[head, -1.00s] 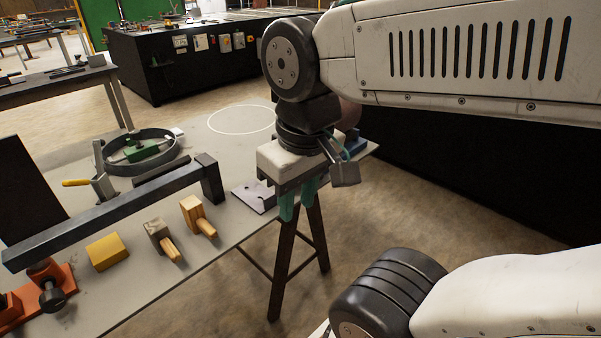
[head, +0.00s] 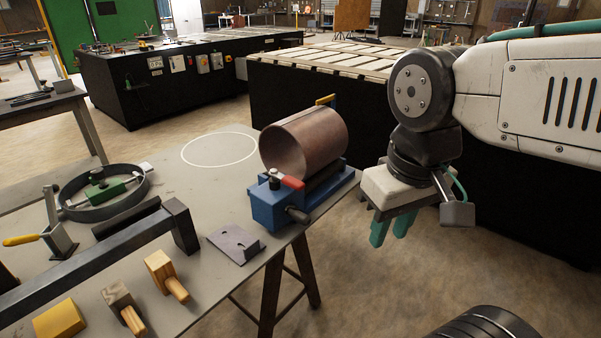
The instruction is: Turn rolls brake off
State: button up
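A blue roll stand (head: 266,205) sits at the right edge of the grey table, with a brown steel cylinder (head: 305,140) lying on its dark rolls. A lever with a red grip (head: 287,178) stands on the near end of the blue frame, beside a dark knob. A yellow handle (head: 325,100) shows at the far end, partly behind the cylinder. My gripper (head: 390,230) hangs to the right of the stand, past the table edge, apart from it. Its teal fingers point down and nothing shows between them. The gap between the fingertips is hard to judge from here.
A steel ring with a green clamp (head: 103,190) lies at the left of the table. A dark bar (head: 90,258), wooden mallets (head: 163,270), a yellow block (head: 60,317) and a bent plate (head: 236,243) lie nearer. A white circle (head: 219,148) marks clear tabletop. Black benches stand behind.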

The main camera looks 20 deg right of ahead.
aim_at(294, 183)
jog(key=u, duration=0.05)
jog(key=k, duration=1.15)
jog(key=z, duration=0.75)
jog(key=i, duration=1.05)
jog(key=z, duration=0.05)
